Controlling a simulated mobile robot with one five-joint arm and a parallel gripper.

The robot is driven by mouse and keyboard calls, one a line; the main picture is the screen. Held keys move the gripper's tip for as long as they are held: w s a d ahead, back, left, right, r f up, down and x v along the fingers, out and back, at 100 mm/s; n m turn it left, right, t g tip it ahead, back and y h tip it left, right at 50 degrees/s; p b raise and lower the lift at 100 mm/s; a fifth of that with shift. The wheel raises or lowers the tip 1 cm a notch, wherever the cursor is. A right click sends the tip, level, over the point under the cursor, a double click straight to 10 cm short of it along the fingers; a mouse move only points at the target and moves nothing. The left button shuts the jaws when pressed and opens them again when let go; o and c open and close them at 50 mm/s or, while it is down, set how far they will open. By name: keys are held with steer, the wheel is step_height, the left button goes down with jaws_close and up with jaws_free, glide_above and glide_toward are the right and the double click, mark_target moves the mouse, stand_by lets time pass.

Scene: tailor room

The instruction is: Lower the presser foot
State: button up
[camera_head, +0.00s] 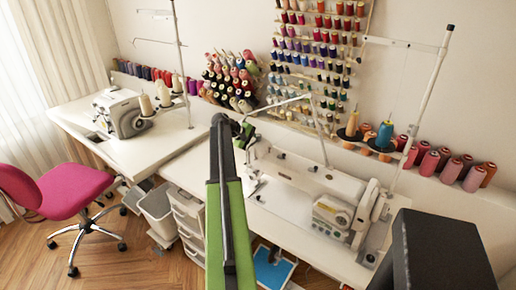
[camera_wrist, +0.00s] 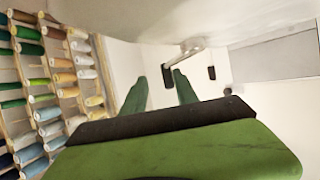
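The white sewing machine (camera_head: 335,186) stands on the right-hand table. Its needle and presser foot area (camera_head: 255,183) is small at the left end of the machine, and I cannot tell whether the foot is up or down. My gripper (camera_head: 246,134) is beside the machine's head end. In the wrist view my gripper (camera_wrist: 160,76) has its two green fingers apart with nothing between them. A metal lever-like part (camera_wrist: 187,48) with dark ends sticks out under the white machine body (camera_wrist: 190,18), just beyond the fingertips. Contact with the fingers is not visible.
Thread racks (camera_head: 312,50) hang on the wall behind. A thread stand (camera_head: 424,90) with spools rises at the right. A second sewing machine (camera_head: 122,112) stands on the left table. A pink chair (camera_head: 75,190) and white bins (camera_head: 157,208) occupy the floor at left.

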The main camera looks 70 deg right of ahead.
steer(key=w+a+r+p, duration=0.1)
steer(key=w+r+p, duration=0.3)
steer(key=r+p, duration=0.5)
steer(key=w+a+r+p, duration=0.1)
steer(key=w+r+p, duration=0.3)
steer(key=r+p, duration=0.5)
steer(key=shift+w, duration=0.3)
stand_by(0.6)
steer(key=p+v, duration=1.2)
steer(key=v, duration=0.5)
steer(key=shift+a+r, duration=0.15)
steer(key=shift+w, duration=0.15)
